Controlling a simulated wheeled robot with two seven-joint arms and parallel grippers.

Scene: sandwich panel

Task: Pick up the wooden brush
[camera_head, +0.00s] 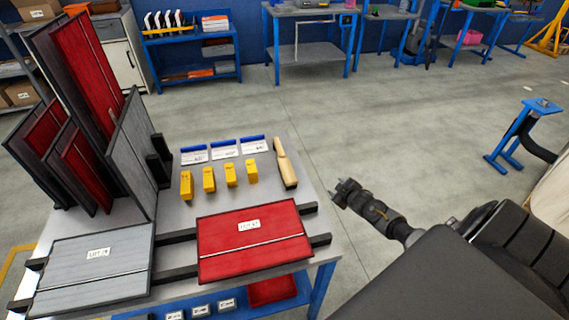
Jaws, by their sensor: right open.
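The wooden brush (286,165) lies on the table near its right edge, beside a row of yellow pieces. It is a long, light-wood piece lying lengthwise away from me. My right gripper (343,190) is dark, open and empty, and sits to the right of the table, apart from the brush. My left gripper is not in view.
A red panel (225,239) and a grey panel (75,255) lie on dark rails on the table. Yellow blocks (209,180) and labelled cards (224,149) lie left of the brush. Upright panels (85,52) stand at left.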

